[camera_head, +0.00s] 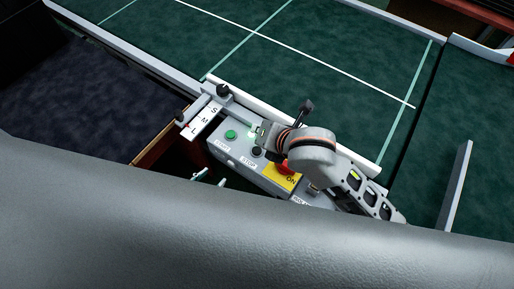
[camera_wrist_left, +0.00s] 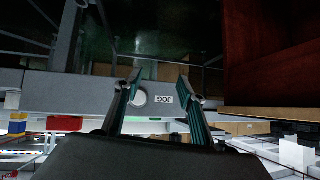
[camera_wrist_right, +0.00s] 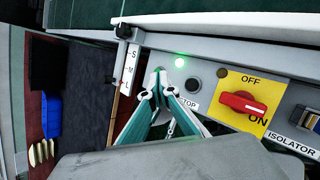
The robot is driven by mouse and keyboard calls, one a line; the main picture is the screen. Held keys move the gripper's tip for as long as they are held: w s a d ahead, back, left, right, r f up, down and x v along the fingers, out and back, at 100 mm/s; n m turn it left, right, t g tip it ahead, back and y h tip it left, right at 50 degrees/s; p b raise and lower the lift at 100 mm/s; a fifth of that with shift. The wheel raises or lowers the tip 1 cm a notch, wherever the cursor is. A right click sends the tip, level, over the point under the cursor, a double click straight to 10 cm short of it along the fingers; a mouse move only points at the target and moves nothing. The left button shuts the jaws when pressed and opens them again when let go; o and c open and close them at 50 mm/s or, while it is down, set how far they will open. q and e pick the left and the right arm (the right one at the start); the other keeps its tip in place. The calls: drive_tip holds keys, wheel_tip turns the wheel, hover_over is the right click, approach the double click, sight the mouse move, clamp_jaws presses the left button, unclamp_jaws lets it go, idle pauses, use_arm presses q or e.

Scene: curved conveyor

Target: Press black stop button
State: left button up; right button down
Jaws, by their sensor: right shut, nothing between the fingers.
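The grey control panel has a black stop button (camera_head: 256,151) above its STOP label. In the right wrist view the black stop button (camera_wrist_right: 193,85) sits just right of the fingertips. A green button (camera_head: 231,134) sits left of it, above START. My right gripper (camera_wrist_right: 160,72) is shut and empty, its tips over the panel left of the stop button; contact with the panel cannot be told. In the head view my right gripper (camera_head: 260,131) is beside the stop button.
A red isolator switch (camera_wrist_right: 243,102) on a yellow plate is right of the stop button. An S-M-L slider plate (camera_head: 203,118) stands at the panel's left end. The green conveyor (camera_head: 330,40) runs behind.

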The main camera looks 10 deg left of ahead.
hover_over(259, 152)
wheel_tip(259, 152, down, 7)
drive_tip(key=shift+a+b, duration=0.1)
drive_tip(key=shift+b, duration=0.2)
drive_tip(key=shift+f, duration=0.6)
drive_tip(key=shift+f+b, duration=0.2)
drive_tip(key=shift+b, duration=0.1)
use_arm(q)
drive_tip(key=shift+w+d+r+t, duration=0.15)
drive_tip(key=shift+w+d+r, duration=0.15)
drive_tip(key=shift+w, duration=0.1)
drive_tip(key=shift+w+d+r+t, duration=0.15)
drive_tip(key=shift+w+r, duration=0.15)
drive_tip(key=shift+w, duration=0.1)
drive_tip(key=shift+s+f, duration=0.2)
drive_tip(key=shift+f, duration=0.1)
drive_tip(key=shift+r, duration=0.1)
use_arm(e)
drive_tip(key=shift+f, duration=0.15)
use_arm(q)
drive_tip(key=shift+r, duration=0.2)
use_arm(e)
drive_tip(key=shift+f, duration=0.25)
